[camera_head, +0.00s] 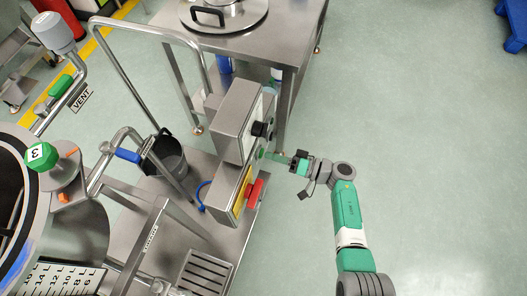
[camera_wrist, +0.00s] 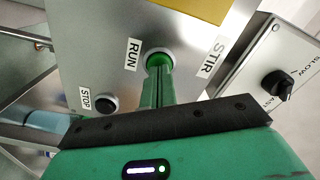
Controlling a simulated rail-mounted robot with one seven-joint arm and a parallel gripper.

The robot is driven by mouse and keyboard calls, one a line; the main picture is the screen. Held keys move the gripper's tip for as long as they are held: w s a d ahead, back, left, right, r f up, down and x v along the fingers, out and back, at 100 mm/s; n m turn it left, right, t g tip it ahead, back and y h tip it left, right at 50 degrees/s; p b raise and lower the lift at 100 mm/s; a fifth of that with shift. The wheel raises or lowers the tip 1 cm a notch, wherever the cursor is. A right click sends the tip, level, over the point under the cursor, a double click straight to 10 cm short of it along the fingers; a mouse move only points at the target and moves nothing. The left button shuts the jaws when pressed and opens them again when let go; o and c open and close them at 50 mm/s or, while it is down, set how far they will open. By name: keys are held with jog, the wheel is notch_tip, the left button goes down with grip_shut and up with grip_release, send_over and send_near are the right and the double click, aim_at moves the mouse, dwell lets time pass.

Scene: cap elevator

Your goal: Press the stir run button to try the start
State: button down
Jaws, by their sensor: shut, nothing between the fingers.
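The stir panel is a steel box (camera_wrist: 95,35) that fills much of the wrist view, with STIR, RUN and STOP labels. The green run button (camera_wrist: 159,59) sits in a pale ring beside the RUN label. My gripper (camera_wrist: 158,80) is shut and empty, its green fingers pointing at the button and overlapping its lower part. I cannot tell whether the tips touch it. The black stop button (camera_wrist: 105,102) is to the lower left. In the head view my gripper (camera_head: 266,154) reaches the face of the steel control box from the right.
A speed box with a black knob (camera_wrist: 277,85) is right of the panel; the knob (camera_head: 262,129) also shows in the head view. A red emergency button on yellow (camera_head: 254,193) is below my gripper. A steel table (camera_head: 270,45) stands behind. Floor at right (camera_head: 430,120) is clear.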

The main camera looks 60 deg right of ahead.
jog(key=shift+w+a+p, duration=0.1)
jog(key=shift+w+p, duration=0.2)
jog(key=shift+w, duration=0.2)
dwell(0.7)
jog(key=s, duration=0.1)
jog(key=s+p, duration=0.1)
jog(key=s, duration=0.1)
jog(key=s+d+p, duration=0.1)
jog(key=s, duration=0.1)
jog(key=shift+s, duration=0.2)
dwell(1.1)
